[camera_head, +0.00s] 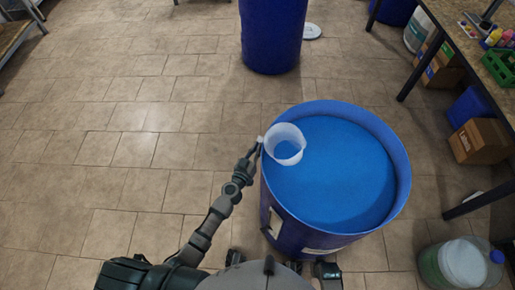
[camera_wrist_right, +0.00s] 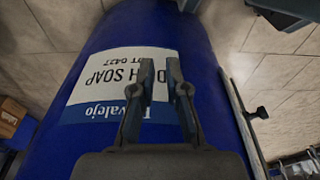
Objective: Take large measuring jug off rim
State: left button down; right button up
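The large measuring jug (camera_head: 285,145) is a translucent white cup at the left rim of the blue drum (camera_head: 405,170). Blue shows in its lower part, and I cannot tell whether that is liquid inside or seen through it. My left gripper (camera_head: 258,146) is at the jug's outer left side, where its pale handle shows, and appears shut on it. The contact is small and partly hidden. My right gripper (camera_wrist_right: 161,72) is empty, its fingers a little apart, in front of the drum's white soap label (camera_wrist_right: 110,78).
The drum is filled with blue liquid (camera_head: 335,175). Another blue drum (camera_head: 271,35) stands behind. A workbench (camera_head: 450,40) with boxes below is at right, and a clear container (camera_head: 460,262) is at lower right. The tiled floor at left is clear.

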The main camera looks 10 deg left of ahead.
jog(key=shift+s+f+p, duration=3.15)
jog(key=shift+s+f, duration=2.15)
jog(key=shift+s, duration=0.3)
pick_arm(q)
jog(key=shift+s+r+m+g+y+p, duration=0.1)
jog(key=shift+r+m+g+y+p, duration=0.55)
jog(key=shift+p, duration=2.35)
jog(key=shift+r+m+g+h+p, duration=0.1)
jog(key=shift+r+g+p, duration=0.25)
jog(key=shift+g+p, duration=1.65)
pick_arm(e)
jog(key=s+d+r+g+p, duration=0.1)
jog(key=s+d+r+p, duration=0.1)
jog(key=s+r, duration=0.4)
jog(key=shift+d+r, duration=0.2)
jog(key=shift+r, duration=0.95)
